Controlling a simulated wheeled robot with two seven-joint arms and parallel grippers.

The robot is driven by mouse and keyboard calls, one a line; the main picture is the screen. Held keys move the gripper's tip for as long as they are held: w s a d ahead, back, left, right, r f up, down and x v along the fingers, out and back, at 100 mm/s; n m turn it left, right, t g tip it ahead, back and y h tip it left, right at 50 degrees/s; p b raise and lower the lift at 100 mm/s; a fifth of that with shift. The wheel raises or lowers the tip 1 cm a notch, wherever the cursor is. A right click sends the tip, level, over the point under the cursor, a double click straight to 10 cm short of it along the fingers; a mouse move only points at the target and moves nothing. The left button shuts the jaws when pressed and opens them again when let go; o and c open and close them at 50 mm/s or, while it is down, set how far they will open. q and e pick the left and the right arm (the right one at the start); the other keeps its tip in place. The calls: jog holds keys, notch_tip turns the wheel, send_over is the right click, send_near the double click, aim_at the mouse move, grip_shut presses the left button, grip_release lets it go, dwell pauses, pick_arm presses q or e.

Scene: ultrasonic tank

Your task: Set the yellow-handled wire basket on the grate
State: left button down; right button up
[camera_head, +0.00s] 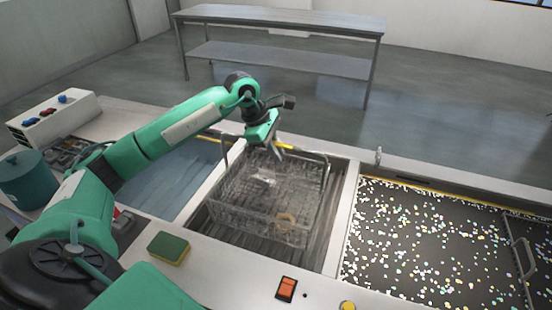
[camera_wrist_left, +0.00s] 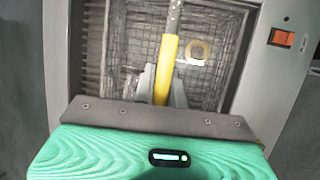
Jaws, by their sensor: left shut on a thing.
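The wire basket (camera_head: 262,205) is a see-through mesh box with a raised handle frame, over the middle compartment. My left gripper (camera_head: 279,148) is above it, shut on the yellow handle grip (camera_wrist_left: 168,58), which runs between the fingers in the wrist view. A tan ring (camera_head: 286,219) and a small shiny piece (camera_head: 266,179) lie in the basket. The slatted grate (camera_wrist_left: 92,50) shows beside and under the basket. The basket looks upright; I cannot tell whether its bottom touches the grate. My right gripper is not in view.
A water-filled tank (camera_head: 165,183) lies left of the compartment. A dark bay (camera_head: 435,245) strewn with pale bits lies right. A green-yellow sponge (camera_head: 168,248) and an orange switch (camera_head: 287,288) are on the front ledge. A metal table (camera_head: 280,22) stands far behind.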

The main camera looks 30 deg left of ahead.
pick_arm(q)
jog(key=shift+f+p, duration=0.35)
jog(key=shift+f, duration=1.35)
jog(key=c, duration=1.5)
grip_release()
jog(key=shift+o, duration=0.2)
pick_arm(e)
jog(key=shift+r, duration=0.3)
